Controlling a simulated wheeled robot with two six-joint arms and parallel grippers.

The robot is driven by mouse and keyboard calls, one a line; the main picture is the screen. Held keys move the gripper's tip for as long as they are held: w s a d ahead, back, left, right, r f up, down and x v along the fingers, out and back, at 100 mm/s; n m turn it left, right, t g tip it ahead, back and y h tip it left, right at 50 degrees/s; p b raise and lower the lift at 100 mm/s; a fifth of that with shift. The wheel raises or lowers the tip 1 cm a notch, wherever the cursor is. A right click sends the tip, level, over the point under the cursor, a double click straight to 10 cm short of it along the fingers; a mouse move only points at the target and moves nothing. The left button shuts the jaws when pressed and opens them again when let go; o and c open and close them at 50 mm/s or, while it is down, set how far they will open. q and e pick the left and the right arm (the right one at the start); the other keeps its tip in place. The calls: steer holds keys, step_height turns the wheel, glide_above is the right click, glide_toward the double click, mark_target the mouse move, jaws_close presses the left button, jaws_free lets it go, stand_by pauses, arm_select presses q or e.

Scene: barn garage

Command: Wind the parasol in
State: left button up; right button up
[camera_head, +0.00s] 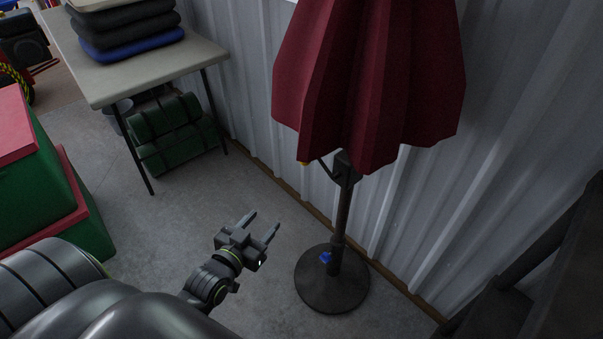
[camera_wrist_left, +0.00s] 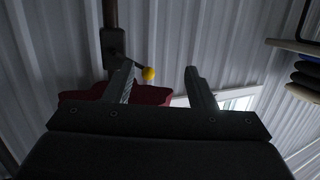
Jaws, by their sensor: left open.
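The parasol's dark red canopy (camera_head: 370,70) hangs in folds around its dark pole (camera_head: 341,220), which stands upright in a round black base (camera_head: 331,290). A crank housing (camera_head: 345,168) sits on the pole just under the canopy hem, with a thin arm and a yellow knob (camera_head: 303,163) to its left. The knob (camera_wrist_left: 148,73) also shows in the left wrist view, between the finger lines but beyond them, beside the housing (camera_wrist_left: 112,38). My left gripper (camera_head: 263,223) is open and empty, left of the pole and apart from it. My right gripper is out of view.
A ribbed metal wall (camera_head: 240,90) stands close behind the parasol. A table (camera_head: 130,72) with stacked cushions is at the upper left, green-and-red boxes (camera_head: 85,225) at the left. A dark structure (camera_head: 560,270) fills the lower right. A blue knob (camera_head: 325,257) sits low on the pole.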

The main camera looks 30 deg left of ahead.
arm_select(q)
step_height(320, 180, up, 5)
steer(key=d+t+b, duration=0.1)
steer(key=t, duration=0.1)
steer(key=p, duration=0.1)
glide_toward(302, 164)
steer(key=shift+h, duration=0.3)
steer(key=w, duration=0.9)
steer(key=shift+w+p, duration=0.3)
steer(key=shift+w, duration=0.1)
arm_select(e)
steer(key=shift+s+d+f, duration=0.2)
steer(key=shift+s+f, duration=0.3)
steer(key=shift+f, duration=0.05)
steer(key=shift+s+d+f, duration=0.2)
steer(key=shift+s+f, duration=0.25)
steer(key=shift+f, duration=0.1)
arm_select(q)
steer(key=shift+r, duration=0.1)
steer(key=shift+c, duration=0.4)
jaws_close()
